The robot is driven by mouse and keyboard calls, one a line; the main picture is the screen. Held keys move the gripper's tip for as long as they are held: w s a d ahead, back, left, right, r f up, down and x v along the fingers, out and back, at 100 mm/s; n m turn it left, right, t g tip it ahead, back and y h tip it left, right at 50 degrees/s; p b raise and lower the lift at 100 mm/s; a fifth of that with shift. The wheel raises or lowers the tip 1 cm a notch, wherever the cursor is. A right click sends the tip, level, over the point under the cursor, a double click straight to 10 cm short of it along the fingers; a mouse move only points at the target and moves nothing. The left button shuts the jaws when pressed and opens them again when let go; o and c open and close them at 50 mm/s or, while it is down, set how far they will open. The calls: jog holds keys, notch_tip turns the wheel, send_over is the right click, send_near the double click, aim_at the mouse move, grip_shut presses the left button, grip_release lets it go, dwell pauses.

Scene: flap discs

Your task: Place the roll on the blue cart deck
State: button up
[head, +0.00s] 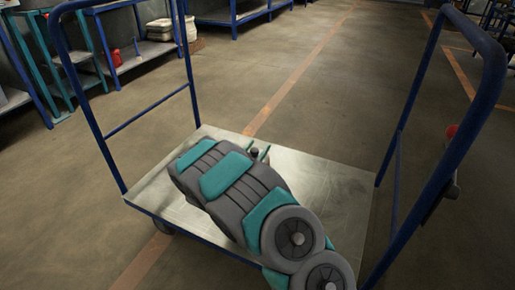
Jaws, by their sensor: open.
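The cart has blue tube end frames and a bare, shiny metal deck (325,190) with a blue edge. My arm reaches across the deck and hides much of its middle. My gripper (260,153) shows beyond the arm, over the deck's far part, with its two teal fingers apart. A small brownish shape shows between or just behind the fingers. It is too small and too covered to tell whether it is the roll or part of my gripper. No other roll can be made out.
The cart's tall blue end frames rise at left (103,130) and right (400,130). A red-topped object (452,131) shows by the right frame. The floor beyond the cart is clear.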

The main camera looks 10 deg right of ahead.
jog(key=v, duration=1.2)
jog(key=shift+w, duration=0.1)
